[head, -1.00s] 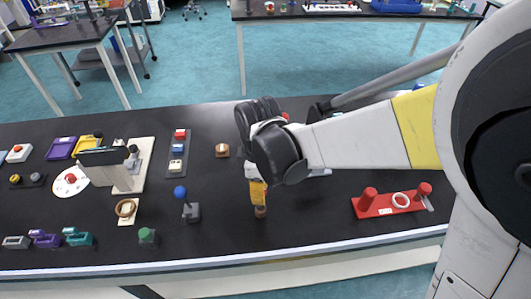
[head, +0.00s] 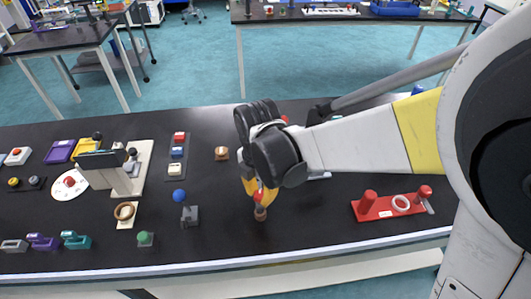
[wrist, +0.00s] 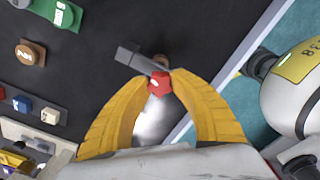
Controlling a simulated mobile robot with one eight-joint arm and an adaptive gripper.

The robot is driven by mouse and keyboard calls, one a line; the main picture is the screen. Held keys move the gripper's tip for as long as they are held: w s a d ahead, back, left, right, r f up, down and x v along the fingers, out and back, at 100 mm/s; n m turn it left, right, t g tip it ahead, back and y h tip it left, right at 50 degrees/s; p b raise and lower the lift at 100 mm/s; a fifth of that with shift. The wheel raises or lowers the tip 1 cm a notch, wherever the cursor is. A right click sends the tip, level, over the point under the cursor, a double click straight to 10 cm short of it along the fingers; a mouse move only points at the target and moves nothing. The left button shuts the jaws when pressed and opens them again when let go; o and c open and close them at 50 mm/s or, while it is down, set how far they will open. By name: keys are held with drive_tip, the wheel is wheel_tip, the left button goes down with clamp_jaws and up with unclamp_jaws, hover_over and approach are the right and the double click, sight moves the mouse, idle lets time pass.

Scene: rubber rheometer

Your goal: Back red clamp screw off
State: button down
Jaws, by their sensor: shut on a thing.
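The red clamp screw (wrist: 158,83) is a small faceted red knob beside a dark grey bar (wrist: 128,57) in the wrist view. In the head view the red screw (head: 258,197) shows between my yellow fingers, above a small brown base (head: 261,214) near the bench's front edge. My gripper (head: 260,201) points down over it. In the wrist view my gripper (wrist: 161,80) has its two fingertips on either side of the red knob, shut on it. The lower part of the clamp is mostly hidden behind the knob and fingers.
A blue ball on a grey stand (head: 188,212) is to the left, with a green button (head: 145,239) further left. A red fixture with posts (head: 378,209) lies to the right. Bare bench lies between them.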

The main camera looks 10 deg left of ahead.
sight(259, 194)
drive_tip(key=shift+n, duration=1.1)
drive_tip(key=shift+s, duration=0.1)
drive_tip(key=c, duration=1.1)
unclamp_jaws()
drive_tip(key=shift+o, duration=0.2)
wheel_tip(259, 194, up, 12)
